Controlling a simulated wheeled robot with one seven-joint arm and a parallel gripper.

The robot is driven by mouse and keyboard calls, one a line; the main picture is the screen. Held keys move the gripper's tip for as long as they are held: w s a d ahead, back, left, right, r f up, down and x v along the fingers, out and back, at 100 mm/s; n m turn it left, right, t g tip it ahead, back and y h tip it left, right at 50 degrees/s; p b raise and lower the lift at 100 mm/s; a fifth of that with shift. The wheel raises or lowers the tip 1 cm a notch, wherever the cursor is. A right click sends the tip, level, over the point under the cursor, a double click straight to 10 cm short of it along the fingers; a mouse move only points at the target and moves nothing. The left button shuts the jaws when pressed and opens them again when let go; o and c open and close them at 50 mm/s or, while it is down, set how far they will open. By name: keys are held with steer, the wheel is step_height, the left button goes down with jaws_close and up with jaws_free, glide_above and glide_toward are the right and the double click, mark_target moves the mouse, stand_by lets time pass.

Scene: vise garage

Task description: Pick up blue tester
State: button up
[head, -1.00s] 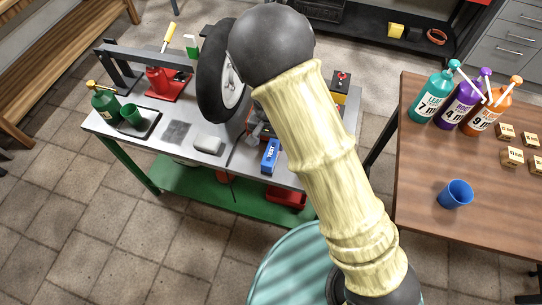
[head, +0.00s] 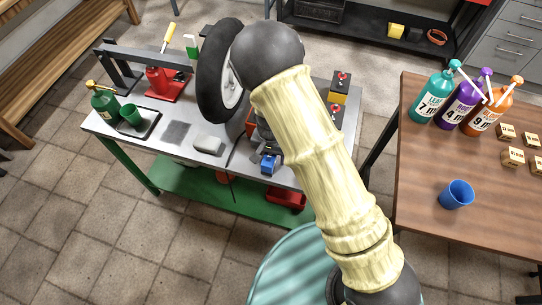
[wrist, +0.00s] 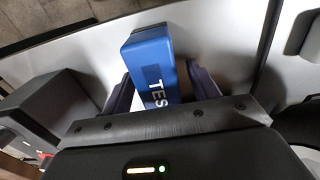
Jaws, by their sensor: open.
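The blue tester (head: 269,164) lies on the grey metal workbench (head: 285,180) near its front edge, partly hidden by my arm in the head view. In the wrist view the blue tester (wrist: 150,66) shows its blue end and side with white "TES" lettering. My gripper (wrist: 160,90) is open, with one dark finger on each side of the tester. I cannot tell whether the fingers touch it. In the head view my gripper is mostly hidden behind my arm.
A wheel (head: 218,75) stands on the bench left of my arm. A dark block (wrist: 42,105) is left of the gripper in the wrist view. A white block (head: 207,144) lies left of the tester. A wooden table (head: 435,180) with bottles (head: 432,95) is at right.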

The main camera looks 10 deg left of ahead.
stand_by(0.4)
steer(key=shift+w, duration=0.1)
steer(key=c, duration=1.2)
steer(key=shift+o, duration=0.2)
steer(key=shift+r, duration=0.1)
steer(key=shift+a+r, duration=0.1)
steer(key=shift+r, duration=0.15)
step_height(320, 180, up, 10)
steer(key=shift+f+p, duration=0.25)
steer(key=shift+p, duration=0.2)
steer(key=shift+f, duration=0.1)
